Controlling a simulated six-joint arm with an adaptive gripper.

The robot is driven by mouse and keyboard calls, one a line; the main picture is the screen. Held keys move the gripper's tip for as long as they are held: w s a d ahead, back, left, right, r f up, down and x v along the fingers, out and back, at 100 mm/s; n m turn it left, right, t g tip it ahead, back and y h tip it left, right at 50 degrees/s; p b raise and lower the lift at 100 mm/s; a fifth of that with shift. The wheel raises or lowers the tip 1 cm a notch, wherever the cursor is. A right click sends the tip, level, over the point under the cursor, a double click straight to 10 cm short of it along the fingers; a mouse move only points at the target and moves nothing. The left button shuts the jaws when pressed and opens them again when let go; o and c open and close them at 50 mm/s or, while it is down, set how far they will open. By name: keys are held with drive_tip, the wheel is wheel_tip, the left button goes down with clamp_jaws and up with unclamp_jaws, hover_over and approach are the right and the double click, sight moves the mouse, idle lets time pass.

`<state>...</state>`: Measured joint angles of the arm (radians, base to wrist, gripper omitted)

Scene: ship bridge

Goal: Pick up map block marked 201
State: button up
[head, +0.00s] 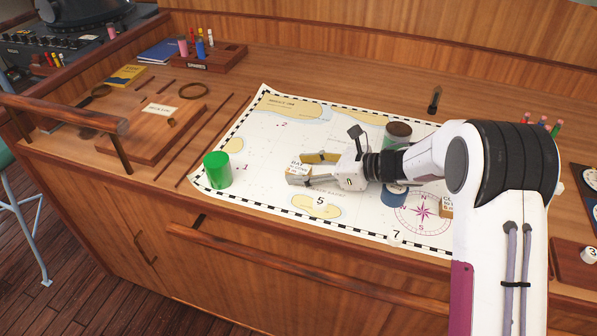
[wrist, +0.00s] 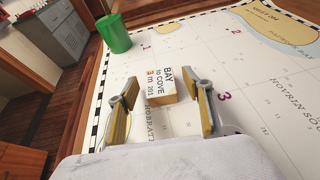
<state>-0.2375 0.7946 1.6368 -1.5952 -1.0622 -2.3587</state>
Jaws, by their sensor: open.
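The map block marked 201 (wrist: 159,80) lies on the chart in the wrist view, with a white label reading "BAY to COVE" and 201 and a wooden side below. In the head view the block (head: 297,172) is partly hidden by my gripper (head: 312,170). My gripper is open and low over the chart, and its fingers also show in the wrist view (wrist: 163,98). The fingers stand to the left and right of the block in the wrist view, with a gap at each side. I cannot tell how high the fingertips are above the chart.
A green cylinder (head: 217,170) stands on the chart (head: 262,133) left of the block. A dark-topped container (head: 397,135), a blue object (head: 393,196) and another block (head: 446,207) are near my arm. A wooden board (head: 153,133) lies left of the chart.

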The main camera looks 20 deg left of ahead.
sight(304, 170)
idle(0.4)
drive_tip(key=c, duration=1.1)
drive_tip(key=shift+r, duration=0.15)
drive_tip(key=shift+r, duration=4.9)
